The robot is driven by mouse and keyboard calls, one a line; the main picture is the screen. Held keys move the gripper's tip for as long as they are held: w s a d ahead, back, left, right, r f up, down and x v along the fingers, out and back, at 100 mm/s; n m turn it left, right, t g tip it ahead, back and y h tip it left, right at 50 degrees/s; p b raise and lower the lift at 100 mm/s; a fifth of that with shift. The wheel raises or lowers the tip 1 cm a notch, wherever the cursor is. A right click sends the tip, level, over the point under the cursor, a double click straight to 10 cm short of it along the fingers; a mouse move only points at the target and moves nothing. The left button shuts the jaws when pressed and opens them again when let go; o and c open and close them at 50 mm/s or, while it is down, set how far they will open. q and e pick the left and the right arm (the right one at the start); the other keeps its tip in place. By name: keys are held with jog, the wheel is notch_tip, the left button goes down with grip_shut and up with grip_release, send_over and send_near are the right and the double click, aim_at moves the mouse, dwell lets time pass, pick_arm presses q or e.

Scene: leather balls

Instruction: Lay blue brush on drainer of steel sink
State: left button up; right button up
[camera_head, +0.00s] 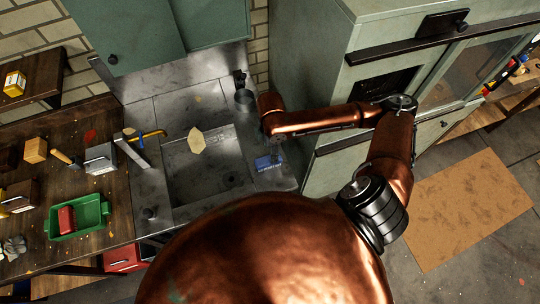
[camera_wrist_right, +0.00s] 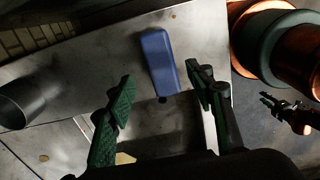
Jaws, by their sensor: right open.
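The blue brush (camera_head: 266,163) is a small blue block on the flat steel to the right of the basin of the steel sink (camera_head: 207,178). My right gripper (camera_head: 277,146) is just above and behind it, partly hidden by its own wrist. In the right wrist view the brush (camera_wrist_right: 158,62) appears between and beyond the two green-padded fingers of the right gripper (camera_wrist_right: 163,84), which are apart and empty. A small dark clawed part (camera_wrist_right: 285,108) at the right of that view looks like my left gripper; its jaws are unclear. The left gripper does not show in the head view.
A grey metal cup (camera_head: 244,101) stands behind the sink; it also shows in the wrist view (camera_wrist_right: 24,98). A pale flat piece (camera_head: 196,140) lies at the basin's back. The wooden counter at left holds a green tray (camera_head: 103,222) and several tools. A green cabinet (camera_head: 310,60) borders the right.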

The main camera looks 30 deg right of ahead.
jog(key=shift+r, duration=1.6)
